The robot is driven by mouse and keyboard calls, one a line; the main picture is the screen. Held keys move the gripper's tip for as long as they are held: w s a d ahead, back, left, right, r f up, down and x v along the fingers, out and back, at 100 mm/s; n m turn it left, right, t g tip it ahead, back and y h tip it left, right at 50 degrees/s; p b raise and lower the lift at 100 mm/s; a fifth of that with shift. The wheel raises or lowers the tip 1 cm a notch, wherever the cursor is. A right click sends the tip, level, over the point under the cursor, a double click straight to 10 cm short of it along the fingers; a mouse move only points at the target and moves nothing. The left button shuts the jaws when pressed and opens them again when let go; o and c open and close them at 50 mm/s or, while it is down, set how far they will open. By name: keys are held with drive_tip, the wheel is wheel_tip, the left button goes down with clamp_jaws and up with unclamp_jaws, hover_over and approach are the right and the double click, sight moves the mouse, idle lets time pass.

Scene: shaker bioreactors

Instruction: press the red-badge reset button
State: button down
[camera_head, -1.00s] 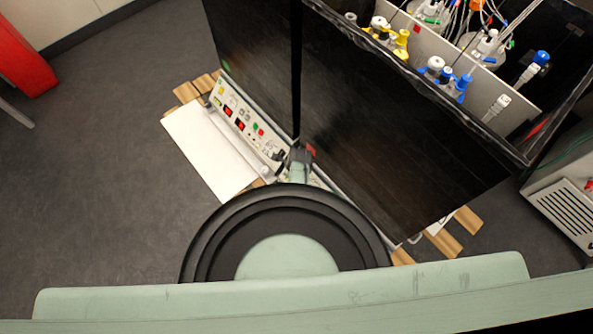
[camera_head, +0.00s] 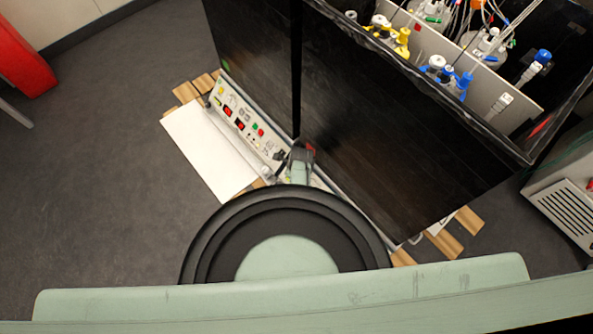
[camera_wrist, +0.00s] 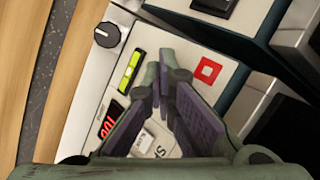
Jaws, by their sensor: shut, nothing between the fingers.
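In the wrist view a red square badge with a pale centre (camera_wrist: 207,70) sits on the light control panel (camera_wrist: 185,47). The fingers partly cover a small white labelled part (camera_wrist: 145,138) below. In the head view the panel (camera_head: 245,118) runs along the base of the black cabinet, and my arm hides its lower right end.
The panel also carries a black knob (camera_wrist: 106,35), a yellow-green strip (camera_wrist: 130,72) and a red digit display (camera_wrist: 109,119). The black cabinet (camera_head: 390,120) rises beside my arm, with bottles on top. A white board (camera_head: 208,150) lies left of the panel.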

drive_tip(key=shift+r, duration=0.1)
drive_tip(key=shift+s+a+r+p, duration=0.35)
drive_tip(key=shift+a+r+p, duration=0.1)
drive_tip(key=shift+p, duration=0.45)
drive_tip(key=s+a+r+p, duration=0.1)
drive_tip(key=p, duration=0.1)
drive_tip(key=s+a+r+p, duration=0.1)
drive_tip(key=a+r+p, duration=0.1)
drive_tip(key=shift+s+r+p, duration=0.1)
drive_tip(key=shift+r+p, duration=0.1)
drive_tip(key=shift+p, duration=0.2)
idle(0.4)
